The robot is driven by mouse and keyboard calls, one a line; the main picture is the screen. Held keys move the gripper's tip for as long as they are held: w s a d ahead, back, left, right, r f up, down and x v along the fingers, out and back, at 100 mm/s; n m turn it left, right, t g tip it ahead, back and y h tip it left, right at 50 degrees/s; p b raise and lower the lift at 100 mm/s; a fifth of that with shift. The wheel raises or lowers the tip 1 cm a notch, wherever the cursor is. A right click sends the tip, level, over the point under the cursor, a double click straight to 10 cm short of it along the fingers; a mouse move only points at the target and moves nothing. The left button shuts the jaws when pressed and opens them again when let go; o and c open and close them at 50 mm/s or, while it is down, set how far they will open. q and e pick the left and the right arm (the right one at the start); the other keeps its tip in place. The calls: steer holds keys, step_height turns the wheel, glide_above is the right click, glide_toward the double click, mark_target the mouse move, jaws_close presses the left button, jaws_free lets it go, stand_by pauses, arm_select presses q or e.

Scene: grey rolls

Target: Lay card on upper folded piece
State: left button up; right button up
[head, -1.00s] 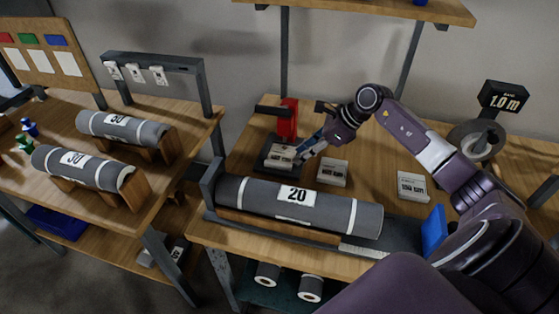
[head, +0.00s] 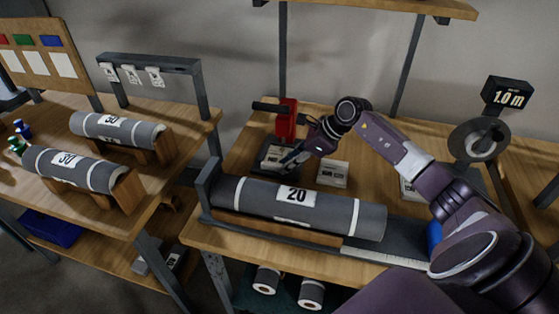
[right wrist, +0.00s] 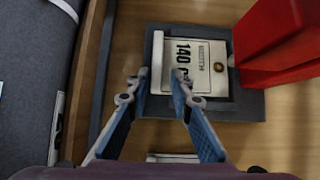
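A pale card or folded piece marked 140 (right wrist: 190,66) lies flat on the dark base plate of the red press. It also shows in the head view (head: 273,154), partly behind my fingers. I cannot tell whether it is one layer or a card on a folded piece. In the head view the right gripper (head: 287,163) is just right of the pale piece. My left gripper is not in view.
The red press (head: 286,120) stands behind the plate. A grey roll marked 20 (head: 330,208) lies in its cradle in front. Other pale labelled blocks (head: 333,174) (head: 409,190) lie to the right. More rolls rest on the left table (head: 150,218).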

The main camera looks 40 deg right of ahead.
steer(key=shift+s+f, duration=0.1)
steer(key=shift+f, duration=0.05)
jaws_close()
steer(key=shift+r, duration=0.3)
steer(key=shift+a, duration=0.15)
steer(key=shift+s+a+r+p, duration=0.2)
steer(key=shift+s+a+p, duration=0.65)
steer(key=shift+s+a, duration=0.6)
steer(key=shift+w+a, duration=0.1)
step_height(320, 180, up, 5)
steer(key=p, duration=0.2)
steer(key=shift+p, duration=0.3)
steer(key=shift+a, duration=0.1)
